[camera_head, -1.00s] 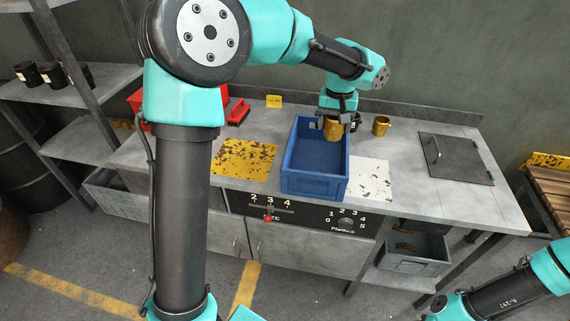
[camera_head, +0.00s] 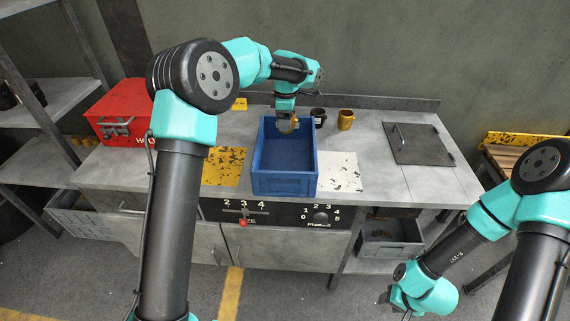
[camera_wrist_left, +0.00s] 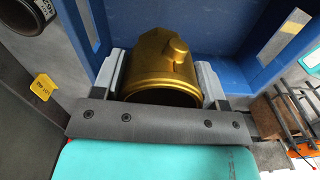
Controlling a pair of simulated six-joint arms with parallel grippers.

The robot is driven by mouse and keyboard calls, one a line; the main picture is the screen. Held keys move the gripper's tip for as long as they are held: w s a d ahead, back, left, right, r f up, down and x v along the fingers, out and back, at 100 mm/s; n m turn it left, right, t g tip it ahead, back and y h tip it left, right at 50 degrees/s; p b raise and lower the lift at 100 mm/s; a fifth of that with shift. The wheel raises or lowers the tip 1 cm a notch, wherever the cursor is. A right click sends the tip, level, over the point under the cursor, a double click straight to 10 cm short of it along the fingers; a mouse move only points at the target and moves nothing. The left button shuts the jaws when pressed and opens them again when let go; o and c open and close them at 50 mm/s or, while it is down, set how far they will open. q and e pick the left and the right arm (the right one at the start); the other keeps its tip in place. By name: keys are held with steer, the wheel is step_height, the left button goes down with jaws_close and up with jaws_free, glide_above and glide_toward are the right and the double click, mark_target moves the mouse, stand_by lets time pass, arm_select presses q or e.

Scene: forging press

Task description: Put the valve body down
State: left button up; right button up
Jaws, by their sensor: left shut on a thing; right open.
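The valve body is a gold-brass cylinder with a small boss on its side. It shows large in the left wrist view (camera_wrist_left: 165,68), between the two fingers of my left gripper (camera_wrist_left: 162,78). In the head view the left gripper (camera_head: 287,122) holds the valve body (camera_head: 288,127) at the back end of the blue crate (camera_head: 284,185), over its opening. Whether it touches the crate is unclear. My right gripper (camera_head: 394,306) is low at the bottom right, away from the bench, small and partly hidden; it is open.
A black mug (camera_head: 319,112) and a gold mug (camera_head: 346,119) stand behind the crate's right side. A red toolbox (camera_head: 120,105) is at left. A yellow mat (camera_head: 223,167) and a white mat (camera_head: 339,171) flank the crate. A dark metal plate (camera_head: 419,144) lies at right.

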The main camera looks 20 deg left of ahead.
arm_select(q)
steer(key=shift+w+a+f+n, duration=0.1)
steer(key=shift+w+f+n, duration=0.7)
steer(key=shift+n, duration=0.5)
glide_toward(286, 152)
steer(key=shift+f, duration=0.1)
steer(key=shift+f, duration=2.5)
steer(key=shift+f, duration=0.15)
steer(key=o, duration=1.2)
